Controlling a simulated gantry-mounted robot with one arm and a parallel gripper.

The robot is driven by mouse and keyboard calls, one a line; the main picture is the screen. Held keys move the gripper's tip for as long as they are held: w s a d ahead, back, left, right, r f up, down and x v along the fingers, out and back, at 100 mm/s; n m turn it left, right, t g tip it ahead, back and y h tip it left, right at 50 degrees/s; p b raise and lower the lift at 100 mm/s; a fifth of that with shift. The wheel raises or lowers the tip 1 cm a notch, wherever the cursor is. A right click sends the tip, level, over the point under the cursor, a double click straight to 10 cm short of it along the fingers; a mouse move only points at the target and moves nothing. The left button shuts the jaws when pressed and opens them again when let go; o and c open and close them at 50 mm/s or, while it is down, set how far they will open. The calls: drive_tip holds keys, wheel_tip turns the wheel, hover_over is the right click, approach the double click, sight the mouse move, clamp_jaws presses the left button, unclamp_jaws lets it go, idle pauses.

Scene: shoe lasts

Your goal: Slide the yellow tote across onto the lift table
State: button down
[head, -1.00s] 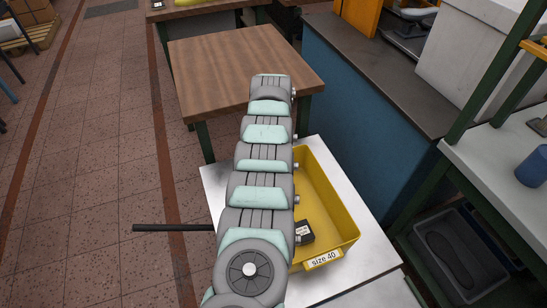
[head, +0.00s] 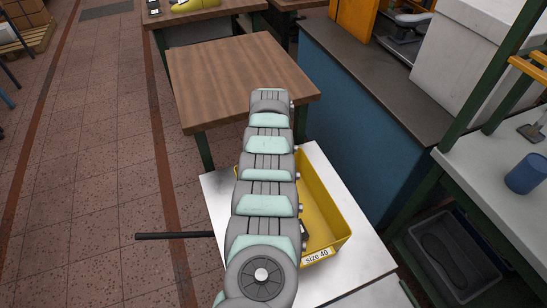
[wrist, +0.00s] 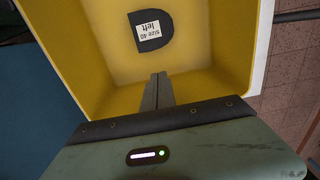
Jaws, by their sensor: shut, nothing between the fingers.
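The yellow tote (head: 325,205) sits on a white top (head: 215,190), with its "size 40" label facing me. My arm covers much of its left side. I cannot tell for sure from its look whether this white top is the lift table. In the wrist view the tote (wrist: 215,60) holds a dark shoe last (wrist: 150,38) labelled "size 40 left". My gripper (wrist: 160,78) is shut and empty, its fingertips over the tote's inside at the end away from the head camera. Contact with a wall cannot be made out. The head view hides the fingers behind my arm.
A bare wooden table (head: 235,75) stands just beyond the white top. A blue cabinet (head: 350,95) borders it on the right. A black bar (head: 175,236) sticks out left. Another bench (head: 480,160) with a blue cup (head: 526,174) is at right. Open tiled floor lies left.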

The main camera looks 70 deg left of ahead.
wheel_tip(320, 180, up, 10)
drive_tip(key=d+p, duration=0.1)
drive_tip(key=p, duration=0.3)
drive_tip(key=shift+d, duration=0.4)
